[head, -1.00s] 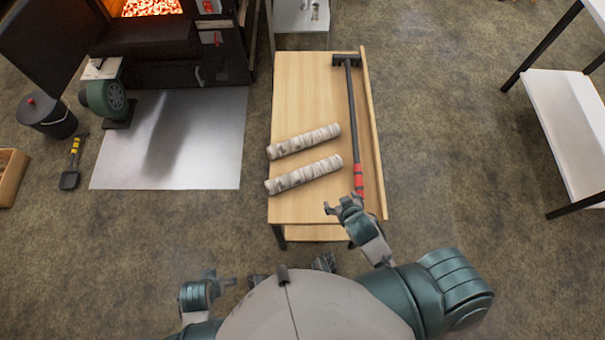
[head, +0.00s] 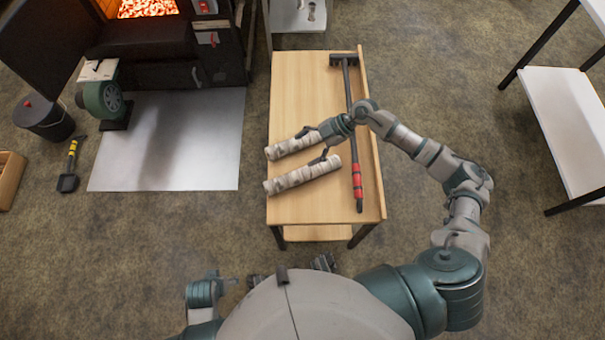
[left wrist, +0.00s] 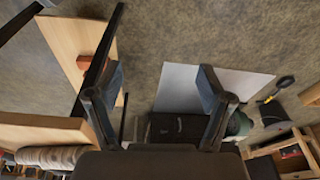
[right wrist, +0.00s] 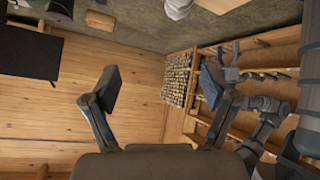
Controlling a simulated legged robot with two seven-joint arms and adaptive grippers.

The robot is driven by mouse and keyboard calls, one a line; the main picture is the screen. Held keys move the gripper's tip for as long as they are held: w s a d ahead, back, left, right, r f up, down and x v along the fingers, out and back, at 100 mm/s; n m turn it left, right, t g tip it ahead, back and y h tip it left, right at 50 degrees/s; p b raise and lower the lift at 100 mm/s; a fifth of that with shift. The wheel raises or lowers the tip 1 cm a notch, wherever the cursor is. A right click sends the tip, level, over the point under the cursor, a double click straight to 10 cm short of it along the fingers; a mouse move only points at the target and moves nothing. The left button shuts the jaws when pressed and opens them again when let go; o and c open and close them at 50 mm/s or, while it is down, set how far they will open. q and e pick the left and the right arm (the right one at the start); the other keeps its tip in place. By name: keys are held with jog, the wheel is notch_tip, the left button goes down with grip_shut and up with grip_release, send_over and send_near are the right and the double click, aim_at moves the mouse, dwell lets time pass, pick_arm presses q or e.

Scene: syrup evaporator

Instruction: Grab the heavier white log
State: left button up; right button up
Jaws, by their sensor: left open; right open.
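Two whitish birch-like logs lie side by side, slightly slanted, on the wooden table: the far log (head: 285,150) and the near log (head: 300,178). They look alike in size, so I cannot tell which is heavier. My right gripper (head: 313,146) is open at the logs' right ends. One finger shows by the far log and one by the near log; I cannot tell whether they touch. The right wrist view shows its fingers apart with no log between them. My left gripper (head: 226,282) is open and empty, low in front of the table. A log (left wrist: 50,157) shows in the left wrist view.
A long black tool with a red grip (head: 357,180) lies along the table's right side, partly under my right arm. The table (head: 300,208) is bare at its near edge. A lit firebox (head: 147,8) stands at the back left, and a white shelf (head: 565,125) at the right.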

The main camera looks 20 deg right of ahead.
jog(key=d+f+m+g+h, duration=0.1)
jog(key=d+f+h, duration=0.15)
jog(key=d, duration=0.55)
jog(key=b, duration=0.2)
send_near(308, 169)
jog(key=shift+s+a+f+h, duration=0.15)
jog(key=shift+a+f+h, duration=0.3)
jog(key=shift+a+f, duration=0.75)
jog(key=x, duration=0.3)
jog(key=shift+a+f, duration=0.3)
jog(key=b+x, duration=0.2)
jog(key=x, duration=0.3)
jog(key=shift+d+f, duration=0.1)
jog(key=shift+f, duration=0.2)
pick_arm(q)
jog(key=w+d+r+t+h, duration=0.1)
jog(key=w+d+r+t, duration=0.2)
jog(key=w+t, duration=0.3)
jog(key=w+r, duration=0.1)
jog(key=w, duration=0.2)
jog(key=shift+w+d+r+h, duration=0.15)
jog(key=shift+w+r+h, duration=0.15)
jog(key=shift+w+r, duration=0.1)
pick_arm(e)
grip_shut()
